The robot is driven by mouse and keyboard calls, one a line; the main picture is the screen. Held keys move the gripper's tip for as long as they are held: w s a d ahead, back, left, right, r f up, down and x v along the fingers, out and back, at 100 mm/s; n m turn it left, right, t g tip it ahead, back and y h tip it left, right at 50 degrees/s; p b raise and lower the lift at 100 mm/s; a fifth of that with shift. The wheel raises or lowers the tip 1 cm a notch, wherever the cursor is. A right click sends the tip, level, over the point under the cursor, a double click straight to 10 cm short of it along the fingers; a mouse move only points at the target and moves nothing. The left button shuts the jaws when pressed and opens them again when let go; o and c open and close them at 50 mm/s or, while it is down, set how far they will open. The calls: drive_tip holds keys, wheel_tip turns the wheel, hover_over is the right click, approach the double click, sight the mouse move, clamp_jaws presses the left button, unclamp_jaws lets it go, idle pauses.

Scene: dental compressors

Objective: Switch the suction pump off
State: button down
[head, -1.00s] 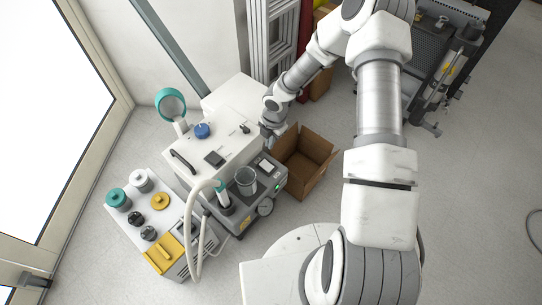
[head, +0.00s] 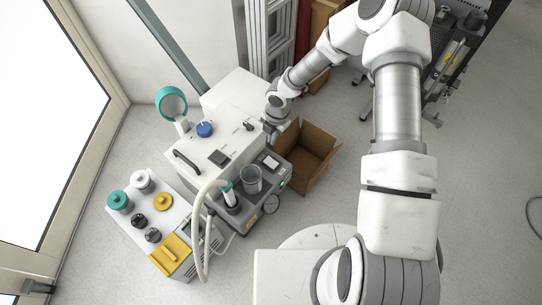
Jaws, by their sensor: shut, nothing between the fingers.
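The suction pump (head: 262,207) is a low grey unit on the floor at the centre of the head view. It carries a clear jar (head: 251,180), a pale hose (head: 203,240), a round gauge (head: 271,204) and a small panel (head: 270,161). A small green-lit spot, which looks like its switch (head: 283,184), shows on its right side. My gripper (head: 270,130) is shut and empty, beyond the pump's far end beside the white cabinet. Its fingertips are small and partly hard to make out. It appears apart from the green spot.
A white cabinet (head: 222,140) with a blue knob stands behind the pump. An open cardboard box (head: 318,143) sits just right of the pump. A cart top (head: 135,210) with several jars and caps is at left.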

sight(267, 161)
drive_tip(key=shift+f, duration=0.1)
drive_tip(key=f+b, duration=0.1)
drive_tip(key=f, duration=0.3)
drive_tip(key=a+f+b, duration=0.1)
drive_tip(key=f+b, duration=0.1)
drive_tip(key=f, duration=0.3)
drive_tip(key=w+f+b, duration=0.1)
drive_tip(key=f+b, duration=0.1)
drive_tip(key=f, duration=0.2)
drive_tip(key=shift+a+f, duration=0.15)
drive_tip(key=shift+f, duration=0.15)
